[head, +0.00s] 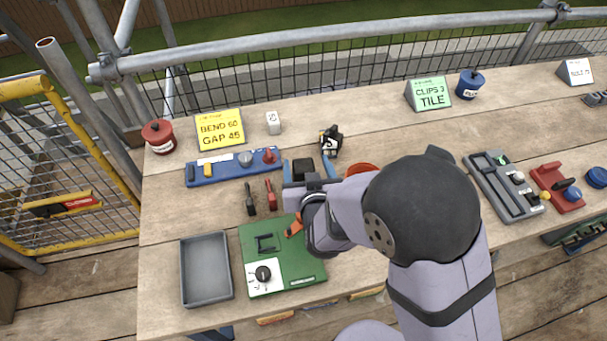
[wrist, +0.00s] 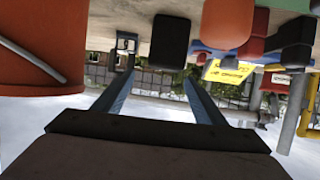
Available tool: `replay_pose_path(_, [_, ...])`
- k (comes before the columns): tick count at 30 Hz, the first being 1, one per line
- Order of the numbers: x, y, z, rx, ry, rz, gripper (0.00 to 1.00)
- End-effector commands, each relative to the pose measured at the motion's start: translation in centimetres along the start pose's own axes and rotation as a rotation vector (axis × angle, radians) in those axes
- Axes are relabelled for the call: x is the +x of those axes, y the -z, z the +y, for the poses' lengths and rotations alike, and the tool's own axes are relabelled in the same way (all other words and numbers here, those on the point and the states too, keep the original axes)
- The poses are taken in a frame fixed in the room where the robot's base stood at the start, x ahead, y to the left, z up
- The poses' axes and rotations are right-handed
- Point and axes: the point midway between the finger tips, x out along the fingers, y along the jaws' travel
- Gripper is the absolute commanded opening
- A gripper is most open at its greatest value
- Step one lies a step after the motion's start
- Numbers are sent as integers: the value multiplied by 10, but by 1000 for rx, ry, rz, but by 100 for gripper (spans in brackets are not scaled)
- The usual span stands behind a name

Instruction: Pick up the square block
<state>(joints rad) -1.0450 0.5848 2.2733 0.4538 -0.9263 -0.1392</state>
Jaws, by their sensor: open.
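A black block with a squarish face (head: 303,168) is on the wooden table, just in front of my gripper (head: 306,160). It also shows in the wrist view (wrist: 168,42), where the picture is upside down and the table is at the top. My gripper has two blue fingers spread wide, also in the wrist view (wrist: 157,78). Nothing is held between them. The block appears in line with the gap between the fingers, apart from both. My arm hides part of the table behind the gripper. A small white lettered cube (head: 273,122) stands farther back.
An orange-red bucket (wrist: 40,50) is close beside the gripper. Red and black-handled tools (head: 270,192) lie left of it. A blue rack (head: 205,172), a green panel (head: 285,268) and a grey tray (head: 182,285) are nearby. A black-and-metal object (head: 331,141) stands behind.

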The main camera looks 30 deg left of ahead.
Motion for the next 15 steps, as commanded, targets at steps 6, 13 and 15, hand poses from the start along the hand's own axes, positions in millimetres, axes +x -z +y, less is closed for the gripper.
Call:
replay_pose_path(6, [0, -12, -9, 4, 8, -6, 65])
replay_pose_path(13, [10, -12, -8, 5, 6, -7, 65])
replay_pose_path(15, [15, -13, -8, 4, 6, -9, 65])
